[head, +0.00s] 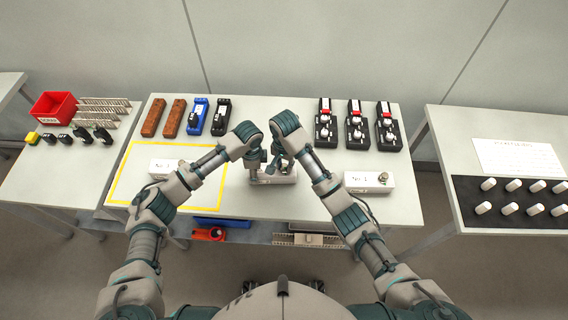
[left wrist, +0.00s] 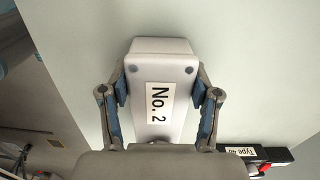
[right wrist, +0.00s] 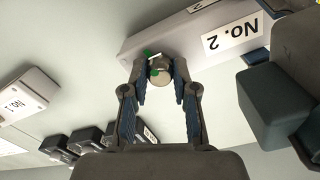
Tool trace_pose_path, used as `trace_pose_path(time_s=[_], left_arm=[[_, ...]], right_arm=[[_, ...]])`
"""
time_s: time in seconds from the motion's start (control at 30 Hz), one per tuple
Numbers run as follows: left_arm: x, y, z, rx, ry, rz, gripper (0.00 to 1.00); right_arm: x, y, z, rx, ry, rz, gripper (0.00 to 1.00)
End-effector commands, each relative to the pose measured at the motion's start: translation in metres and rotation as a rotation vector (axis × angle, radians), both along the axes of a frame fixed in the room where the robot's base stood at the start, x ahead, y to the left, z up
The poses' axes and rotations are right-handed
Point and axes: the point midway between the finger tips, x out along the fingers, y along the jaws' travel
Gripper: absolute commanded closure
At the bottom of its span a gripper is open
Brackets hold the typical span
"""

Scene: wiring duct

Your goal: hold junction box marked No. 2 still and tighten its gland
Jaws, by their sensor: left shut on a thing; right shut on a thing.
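The junction box marked No. 2 (head: 275,179) sits near the front middle of the table, partly hidden by my grippers. In the left wrist view its pale body (left wrist: 163,60) and "No. 2" label lie between the blue-padded fingers. My left gripper (head: 256,172) is shut on the box's two sides. My right gripper (head: 287,164) is at the box's right end. In the right wrist view it is shut on the gland (right wrist: 160,68), a round metal fitting with green marks beside it. The gland is mostly hidden in the head view.
Another box (head: 367,182) stands to the right and one (head: 165,168) to the left, inside the yellow outline (head: 123,178). Black devices (head: 356,125) stand at the back right; brown, blue and black pieces (head: 174,118) at the back left. A red bin (head: 52,108) is on the left table.

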Motion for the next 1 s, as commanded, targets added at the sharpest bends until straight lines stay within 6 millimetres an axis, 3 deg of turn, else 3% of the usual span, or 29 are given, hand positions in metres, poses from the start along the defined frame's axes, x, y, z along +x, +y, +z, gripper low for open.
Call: trace_pose_path(time_s=[0.03, 0.1, 0.13, 0.57, 0.77, 1.0], left_arm=[[-0.002, -0.001, -0.003, 0.0, 0.006, -0.001, 0.83], [-0.002, 0.0, -0.003, 0.001, 0.006, -0.001, 0.83], [-0.002, 0.0, -0.003, 0.001, 0.006, -0.001, 0.83], [-0.002, 0.0, -0.003, 0.001, 0.006, 0.0, 0.83], [-0.001, 0.0, -0.003, 0.001, 0.006, 0.0, 0.83], [-0.001, 0.0, -0.002, 0.001, 0.005, 0.0, 0.83]], right_arm=[[0.0, 0.002, 0.001, 0.004, -0.002, 0.003, 0.67], [0.0, 0.001, 0.001, 0.003, -0.001, 0.003, 0.5], [0.0, 0.001, 0.001, 0.003, -0.001, 0.003, 0.46], [0.002, 0.001, 0.009, 0.001, -0.008, 0.005, 0.46], [0.003, -0.002, 0.033, -0.006, -0.006, 0.002, 0.46], [0.003, 0.0, 0.09, -0.003, -0.006, 0.002, 0.46]])
